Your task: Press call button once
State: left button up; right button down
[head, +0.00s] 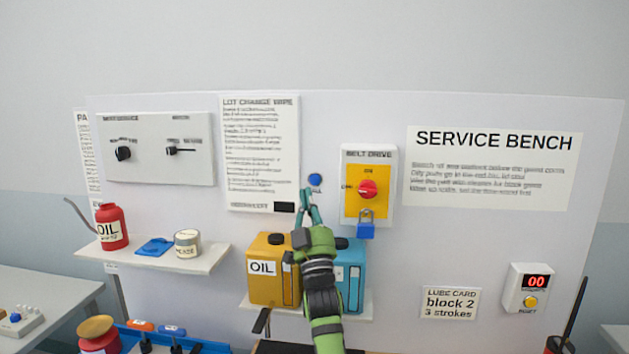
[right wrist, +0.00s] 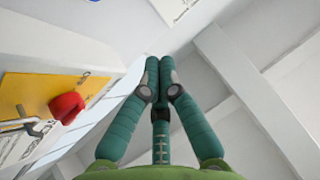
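The call button is a round blue button (head: 315,180) on the white panel, between the printed lot change sheet and the belt drive box. The label under it is partly covered by my gripper. My right gripper (head: 306,192) points up at the panel, with its green fingertips just below and slightly left of the button in the head view. In the right wrist view its fingertips (right wrist: 159,64) are together with nothing between them. I cannot tell whether they touch the panel. My left gripper is not in view.
The belt drive box (head: 348,215) with a red knob (head: 368,189) and blue padlock (head: 366,230) is close to the right. A yellow oil can (head: 266,288) and a blue can (head: 355,262) stand below. A shelf (head: 200,262) holds a red oil can (head: 112,228).

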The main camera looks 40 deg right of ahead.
aim_at(315, 180)
jog(key=w+d+b, duration=0.1)
jog(key=w+d, duration=0.1)
jog(key=w+d+b, duration=0.1)
jog(key=d, duration=0.1)
jog(key=w+d+b, duration=0.2)
jog(key=d, duration=0.1)
jog(key=shift+w+f, duration=0.15)
jog(key=shift+w, duration=0.15)
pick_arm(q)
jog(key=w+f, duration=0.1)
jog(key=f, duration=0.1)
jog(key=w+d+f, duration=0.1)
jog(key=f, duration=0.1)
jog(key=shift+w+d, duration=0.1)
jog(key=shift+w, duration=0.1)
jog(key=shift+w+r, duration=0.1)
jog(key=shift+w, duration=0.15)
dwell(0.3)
pick_arm(e)
jog(key=shift+w+d, duration=0.1)
